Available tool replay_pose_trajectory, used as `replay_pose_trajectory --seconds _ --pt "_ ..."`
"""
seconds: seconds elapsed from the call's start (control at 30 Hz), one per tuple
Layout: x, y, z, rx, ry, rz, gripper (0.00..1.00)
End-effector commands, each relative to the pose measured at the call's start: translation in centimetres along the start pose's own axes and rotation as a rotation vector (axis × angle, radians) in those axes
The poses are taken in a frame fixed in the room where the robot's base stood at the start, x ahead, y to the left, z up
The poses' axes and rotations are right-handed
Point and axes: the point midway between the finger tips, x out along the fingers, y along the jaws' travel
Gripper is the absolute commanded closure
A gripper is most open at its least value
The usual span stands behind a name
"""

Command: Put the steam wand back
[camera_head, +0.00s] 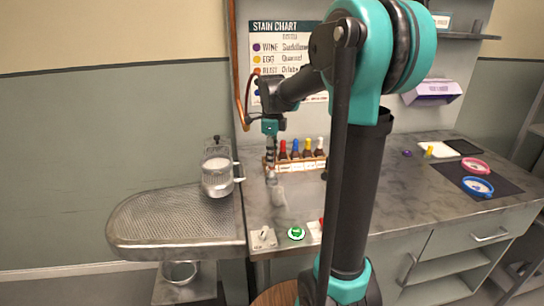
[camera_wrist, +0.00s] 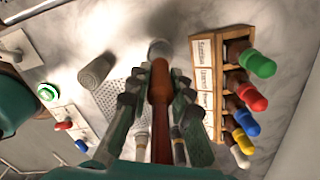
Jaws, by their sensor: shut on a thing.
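My gripper (camera_wrist: 160,100) is shut on a reddish-brown handle, which I take to be the steam wand (camera_wrist: 160,85). In the wrist view the handle stands between the fingers, with a pale round end beyond them over the marble-look counter. In the head view my gripper (camera_head: 270,155) is above the counter's left part, just left of the bottle rack; the wand is hard to make out there. A brown hose (camera_head: 237,70) hangs along the left edge of the back panel. I cannot make out the wand's holder, or whether the wand touches anything.
A rack (camera_head: 298,162) of bottles with coloured caps stands close to my gripper. A grey cylinder (camera_wrist: 95,70) is on the counter. A green button (camera_head: 296,233) is at the front edge.

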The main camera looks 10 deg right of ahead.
Motion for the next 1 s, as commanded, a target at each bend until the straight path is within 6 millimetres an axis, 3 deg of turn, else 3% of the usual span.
replay_pose_trajectory --seconds 1.0 --pt "1.3 0.0 0.0 0.0 0.0 0.0 1.0"
